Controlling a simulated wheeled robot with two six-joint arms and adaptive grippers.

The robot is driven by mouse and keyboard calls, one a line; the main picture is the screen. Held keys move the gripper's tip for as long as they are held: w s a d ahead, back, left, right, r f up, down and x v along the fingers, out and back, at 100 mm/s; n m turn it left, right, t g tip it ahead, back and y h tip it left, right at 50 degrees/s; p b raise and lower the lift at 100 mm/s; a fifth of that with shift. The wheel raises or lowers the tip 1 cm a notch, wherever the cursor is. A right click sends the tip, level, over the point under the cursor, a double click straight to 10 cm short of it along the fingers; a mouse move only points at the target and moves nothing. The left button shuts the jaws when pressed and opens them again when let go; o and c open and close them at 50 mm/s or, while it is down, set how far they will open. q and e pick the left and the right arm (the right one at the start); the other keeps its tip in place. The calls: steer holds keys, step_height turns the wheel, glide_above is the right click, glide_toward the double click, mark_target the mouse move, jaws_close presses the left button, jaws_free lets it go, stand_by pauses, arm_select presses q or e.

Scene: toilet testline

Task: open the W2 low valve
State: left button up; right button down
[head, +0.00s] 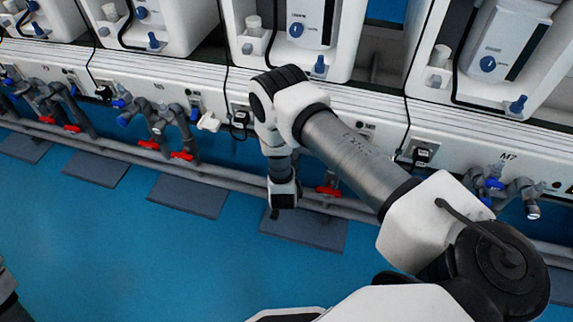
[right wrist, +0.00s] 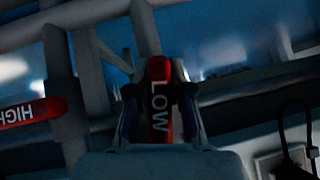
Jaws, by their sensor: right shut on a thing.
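The red valve handle marked LOW (right wrist: 160,101) sits between the two fingers of my right gripper (right wrist: 160,115) in the right wrist view, and the gripper is shut on it. The handle stands lengthwise in that view. A second red handle marked HIGH (right wrist: 30,113) lies crosswise to its left, apart from the gripper. In the head view my right gripper (head: 276,211) points down at the pipes under the bench, and the LOW handle is hidden there. A red handle (head: 328,191) shows just right of it. The station label behind my arm is hidden.
Grey pipes with blue-tipped taps (head: 160,118) and red handles (head: 182,156) run along the bench front. Black cables (head: 226,60) hang from above. Dark mats (head: 190,195) lie on the blue floor (head: 90,240), which is mostly clear.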

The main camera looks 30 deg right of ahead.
steer(key=shift+s+d+n+g+h, duration=0.15)
steer(key=shift+n+g+h, duration=0.25)
steer(key=shift+g+h, duration=0.2)
stand_by(0.3)
steer(key=c, duration=1)
jaws_free()
steer(key=shift+c, duration=0.2)
steer(key=v, duration=1.2)
